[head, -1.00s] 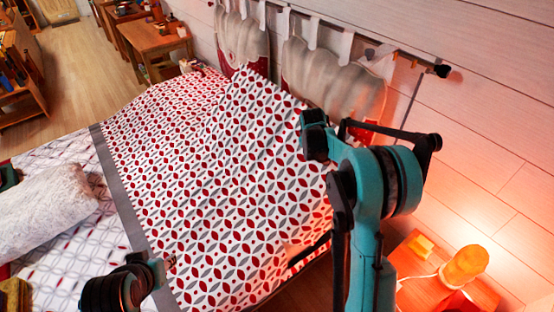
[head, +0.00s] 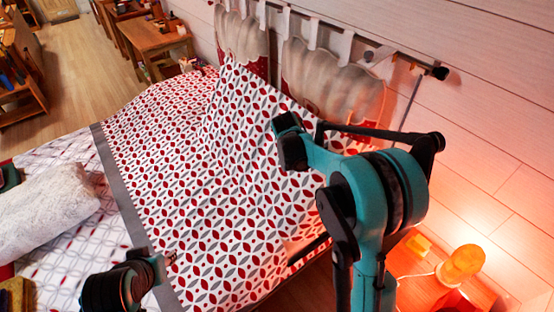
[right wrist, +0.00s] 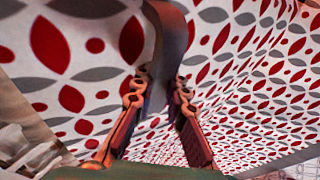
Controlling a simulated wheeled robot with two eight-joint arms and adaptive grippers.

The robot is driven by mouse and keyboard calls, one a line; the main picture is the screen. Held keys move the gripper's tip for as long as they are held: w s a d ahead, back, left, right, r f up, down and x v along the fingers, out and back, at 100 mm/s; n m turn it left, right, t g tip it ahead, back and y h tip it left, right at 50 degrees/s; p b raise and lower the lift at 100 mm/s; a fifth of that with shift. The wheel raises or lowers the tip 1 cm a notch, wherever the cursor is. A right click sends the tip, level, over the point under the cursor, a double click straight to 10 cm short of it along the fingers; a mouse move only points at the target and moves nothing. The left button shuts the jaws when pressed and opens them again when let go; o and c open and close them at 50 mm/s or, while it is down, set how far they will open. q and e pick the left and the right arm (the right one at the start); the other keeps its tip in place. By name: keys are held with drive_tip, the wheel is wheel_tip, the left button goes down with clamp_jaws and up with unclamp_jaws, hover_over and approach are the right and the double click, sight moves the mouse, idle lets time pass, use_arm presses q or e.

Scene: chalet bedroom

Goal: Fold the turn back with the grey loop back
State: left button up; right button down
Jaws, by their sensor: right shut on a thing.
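The turn back (head: 255,150) is white cloth with red and grey leaf shapes; part of it is lifted off the bed toward the wall side. In the right wrist view the cloth (right wrist: 250,75) fills most of the picture. The grey loop (right wrist: 172,35) runs down between the fingers of my right gripper (right wrist: 176,105), which is shut on it. In the head view the right gripper's fingers and the loop are hidden by my arm. My left gripper (head: 165,264) is low at the left, over the cover's grey border; its finger opening is unclear.
A white textured pillow or roll (head: 45,205) lies on the bed at the left. Grey cushions (head: 325,85) hang from a rail along the wall. A glowing lamp (head: 462,264) stands at the lower right.

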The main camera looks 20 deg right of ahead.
drive_tip(key=s+a+r+p, duration=0.1)
drive_tip(key=s+a+r, duration=0.1)
drive_tip(key=a, duration=0.6)
drive_tip(key=shift+s+r+p, duration=0.3)
drive_tip(key=shift+s+r, duration=0.05)
drive_tip(key=shift+s, duration=0.35)
drive_tip(key=s+a, duration=0.3)
drive_tip(key=a, duration=0.5)
drive_tip(key=shift+s+r, duration=0.2)
drive_tip(key=shift+s, duration=0.15)
drive_tip(key=s+a+f+b, duration=0.1)
drive_tip(key=s+a, duration=0.2)
drive_tip(key=a, duration=0.5)
drive_tip(key=shift+f, duration=0.35)
drive_tip(key=shift+s+a, duration=0.1)
drive_tip(key=shift+a, duration=0.05)
